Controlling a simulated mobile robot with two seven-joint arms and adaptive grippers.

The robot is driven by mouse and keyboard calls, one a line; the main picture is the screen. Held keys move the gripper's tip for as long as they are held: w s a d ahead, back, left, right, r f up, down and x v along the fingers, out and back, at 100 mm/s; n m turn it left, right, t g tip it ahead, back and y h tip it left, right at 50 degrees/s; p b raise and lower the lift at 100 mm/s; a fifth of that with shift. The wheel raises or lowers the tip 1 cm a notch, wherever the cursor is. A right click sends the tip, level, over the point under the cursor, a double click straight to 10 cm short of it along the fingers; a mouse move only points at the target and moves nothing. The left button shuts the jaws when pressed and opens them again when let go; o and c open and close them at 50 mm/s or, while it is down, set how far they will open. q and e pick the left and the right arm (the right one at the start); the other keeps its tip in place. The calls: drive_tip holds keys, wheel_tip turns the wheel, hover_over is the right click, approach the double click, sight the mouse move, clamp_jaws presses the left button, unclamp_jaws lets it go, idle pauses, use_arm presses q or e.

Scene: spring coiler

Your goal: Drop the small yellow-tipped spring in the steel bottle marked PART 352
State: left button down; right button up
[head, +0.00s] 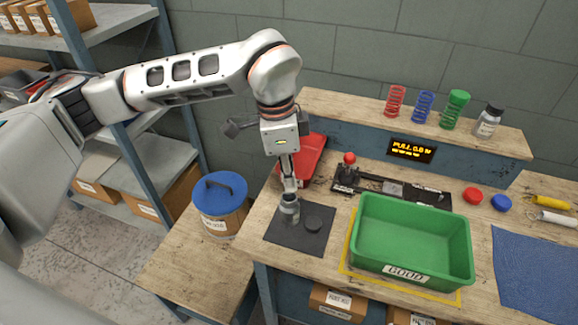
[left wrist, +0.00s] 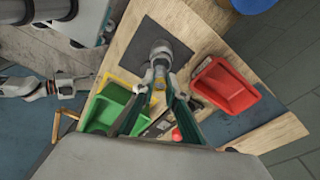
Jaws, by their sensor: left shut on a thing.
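A steel bottle (head: 289,210) stands upright on a dark mat (head: 276,236); its marking is not readable. My left gripper (head: 289,186) points down right above the bottle's mouth. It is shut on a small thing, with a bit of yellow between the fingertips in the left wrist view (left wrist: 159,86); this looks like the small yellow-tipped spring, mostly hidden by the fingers. The bottle (left wrist: 161,52) shows just beyond the fingertips there. My right gripper (left wrist: 72,86) appears at the left of that view, away from the bench.
A green bin (head: 412,240) stands right of the mat, with a red tray (head: 304,160) behind the arm. A coiling fixture (head: 392,187) lies behind the bin. Red, blue and green springs (head: 423,106) and a capped bottle (head: 489,121) stand on the back shelf.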

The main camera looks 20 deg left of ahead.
sight(289, 209)
use_arm(q)
drive_tip(key=shift+f+b, duration=0.3)
drive_tip(key=shift+f, duration=1.2)
use_arm(e)
drive_tip(key=shift+w+a+r, duration=0.1)
drive_tip(key=shift+a, duration=0.45)
drive_tip(key=shift+y, duration=0.3)
use_arm(q)
drive_tip(key=c, duration=1.9)
unclamp_jaws()
use_arm(e)
drive_tip(key=shift+d, duration=0.2)
use_arm(q)
drive_tip(key=shift+r, duration=0.15)
